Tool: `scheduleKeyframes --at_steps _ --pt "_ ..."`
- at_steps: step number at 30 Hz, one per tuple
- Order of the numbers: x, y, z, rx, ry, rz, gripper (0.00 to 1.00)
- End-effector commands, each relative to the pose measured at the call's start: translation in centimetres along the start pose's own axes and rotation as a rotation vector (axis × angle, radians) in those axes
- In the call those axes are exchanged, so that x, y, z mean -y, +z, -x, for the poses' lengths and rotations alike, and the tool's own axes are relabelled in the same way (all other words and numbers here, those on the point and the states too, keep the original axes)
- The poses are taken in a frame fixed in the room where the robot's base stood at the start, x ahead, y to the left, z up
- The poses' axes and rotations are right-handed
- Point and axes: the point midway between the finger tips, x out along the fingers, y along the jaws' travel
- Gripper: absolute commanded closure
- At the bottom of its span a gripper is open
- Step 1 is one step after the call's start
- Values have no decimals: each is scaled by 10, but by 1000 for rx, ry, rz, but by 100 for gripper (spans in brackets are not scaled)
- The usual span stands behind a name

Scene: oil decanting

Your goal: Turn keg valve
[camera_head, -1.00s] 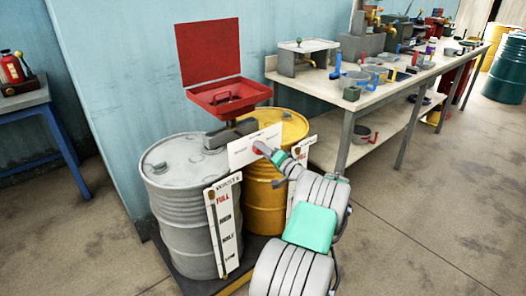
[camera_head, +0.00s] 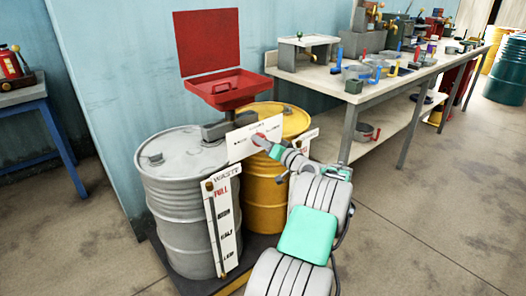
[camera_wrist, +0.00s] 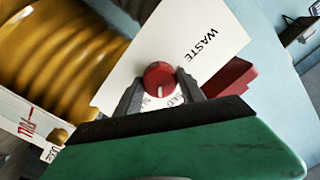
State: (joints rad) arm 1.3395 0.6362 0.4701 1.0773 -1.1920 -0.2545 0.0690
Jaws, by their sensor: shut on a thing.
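The valve is a red round knob (camera_wrist: 160,76) on a white label plate (camera_head: 240,143). In the wrist view the plate reads WASTE, with other lettering partly hidden by my fingers. My gripper (camera_wrist: 162,90) is shut on the red knob, one dark finger on each side. A pale line shows on the knob face, pointing toward my palm. In the head view my gripper (camera_head: 265,141) reaches the plate from the right and hides most of the knob. The plate stands in front of a grey keg (camera_head: 185,200) and a yellow keg (camera_head: 262,185).
A red open tray with a raised lid (camera_head: 225,90) stands above the kegs. A white level gauge (camera_head: 223,225) is on the grey keg's front. A long workbench (camera_head: 385,95) with tools is at the right. Open floor lies at the front right.

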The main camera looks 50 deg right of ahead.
Motion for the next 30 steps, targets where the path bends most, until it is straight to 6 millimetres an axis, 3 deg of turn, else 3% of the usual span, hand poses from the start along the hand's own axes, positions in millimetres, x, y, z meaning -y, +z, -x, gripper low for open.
scheduleKeyframes --at_steps 1,18,30 --pt "-5 7 0 -2 0 46 94" --pt "-4 6 0 0 1 571 94" --pt "-1 3 0 1 1 788 94"
